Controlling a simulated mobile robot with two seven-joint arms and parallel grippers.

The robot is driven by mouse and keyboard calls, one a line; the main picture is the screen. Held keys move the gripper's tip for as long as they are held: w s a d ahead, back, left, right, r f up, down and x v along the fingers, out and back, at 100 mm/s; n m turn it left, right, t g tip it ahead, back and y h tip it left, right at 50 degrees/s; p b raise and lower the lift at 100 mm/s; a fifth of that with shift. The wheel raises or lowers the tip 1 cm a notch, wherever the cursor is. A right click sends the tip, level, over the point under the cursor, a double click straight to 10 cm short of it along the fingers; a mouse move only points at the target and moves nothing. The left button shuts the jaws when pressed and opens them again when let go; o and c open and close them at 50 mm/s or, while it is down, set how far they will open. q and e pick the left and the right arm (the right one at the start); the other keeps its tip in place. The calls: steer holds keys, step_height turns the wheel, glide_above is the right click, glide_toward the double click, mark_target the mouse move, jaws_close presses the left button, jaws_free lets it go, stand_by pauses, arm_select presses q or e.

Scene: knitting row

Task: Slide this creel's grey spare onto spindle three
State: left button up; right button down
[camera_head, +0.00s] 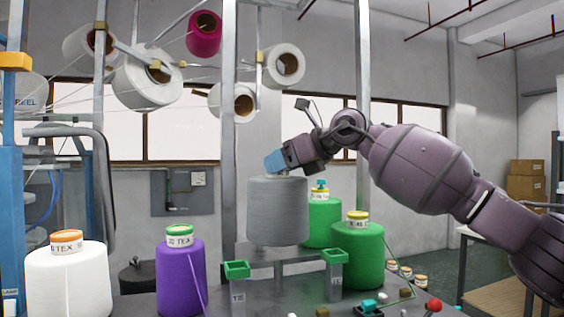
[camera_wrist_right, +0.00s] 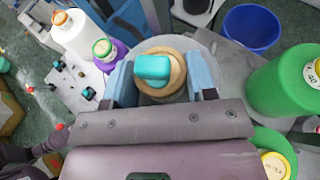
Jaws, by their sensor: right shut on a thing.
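The grey cone of yarn (camera_head: 277,212) stands upright in the head view, above a grey stand with green-topped posts. My right gripper (camera_head: 283,163) reaches it from above and is shut on its top. In the right wrist view the blue fingers of the right gripper (camera_wrist_right: 158,78) lie on both sides of the cone's tan core (camera_wrist_right: 174,83). A teal block (camera_wrist_right: 152,67) shows at the middle of that core. The cone's underside and any spindle below it are hidden, so I cannot tell whether it is seated. My left gripper is not in view.
A white cone (camera_head: 66,284) and a purple cone (camera_head: 181,277) stand at left. Two green cones (camera_head: 358,258) stand close at right of the grey one. The green-topped posts (camera_head: 237,269) stand in front. Upright metal poles (camera_head: 229,130) and several hanging spools are nearby.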

mark_target(288, 178)
steer(key=shift+f+b, duration=0.8)
steer(key=shift+f, duration=1.05)
steer(key=shift+f+b, duration=0.3)
steer(key=shift+f, duration=1.8)
steer(key=shift+f+b, duration=0.45)
steer(key=shift+f, duration=1.4)
steer(key=shift+c, duration=2)
jaws_free()
steer(key=shift+o, duration=0.2)
steer(key=shift+f, duration=0.1)
